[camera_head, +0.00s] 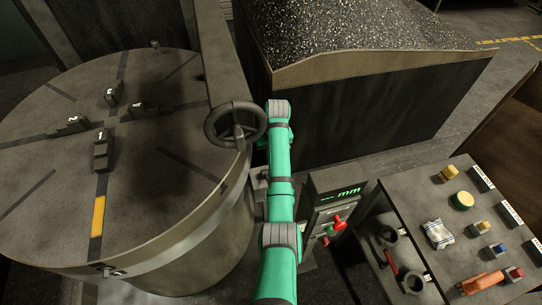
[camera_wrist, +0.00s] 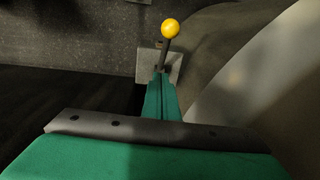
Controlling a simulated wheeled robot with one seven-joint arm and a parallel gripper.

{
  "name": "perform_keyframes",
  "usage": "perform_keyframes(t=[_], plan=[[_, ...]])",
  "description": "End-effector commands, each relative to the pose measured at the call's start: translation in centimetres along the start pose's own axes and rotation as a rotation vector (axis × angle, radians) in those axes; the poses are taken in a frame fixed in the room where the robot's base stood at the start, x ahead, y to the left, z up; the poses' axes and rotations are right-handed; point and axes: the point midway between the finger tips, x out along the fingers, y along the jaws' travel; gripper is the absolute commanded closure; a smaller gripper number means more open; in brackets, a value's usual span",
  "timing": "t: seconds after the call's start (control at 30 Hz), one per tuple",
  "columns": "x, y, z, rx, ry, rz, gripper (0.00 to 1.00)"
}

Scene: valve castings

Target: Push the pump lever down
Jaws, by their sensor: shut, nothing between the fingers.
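The pump lever (camera_wrist: 166,50) shows in the wrist view as a short dark rod with a yellow ball knob (camera_wrist: 171,28) on its end. Its lower end meets a small grey plate (camera_wrist: 174,68). My gripper (camera_wrist: 160,77) has its green fingers together and empty. In the wrist view the fingertips overlap the plate just below the lever's base, with the knob beyond them; I cannot tell whether they touch. In the head view my green arm hides the gripper, and the lever does not show there.
A large round drum (camera_head: 60,200) with numbered blocks stands left, with a handwheel (camera_head: 235,125) at its edge. A bin of dark granules (camera_head: 365,95) stands behind my arm. A display post (camera_head: 338,182) and a control bench (camera_head: 410,195) with buttons stand right.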

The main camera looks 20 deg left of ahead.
Motion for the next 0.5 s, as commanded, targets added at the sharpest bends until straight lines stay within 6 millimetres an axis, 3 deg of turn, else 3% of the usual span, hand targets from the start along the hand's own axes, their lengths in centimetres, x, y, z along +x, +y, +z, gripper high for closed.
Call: perform_keyframes(t=[0.3, 0.5], plan=[[6.0, 0.0, 0.1, 0.0, -0.002, 0.0, 1.0], [8.1, -0.4, 1.7, 0.0, 0.0, 0.0, 1.0]])
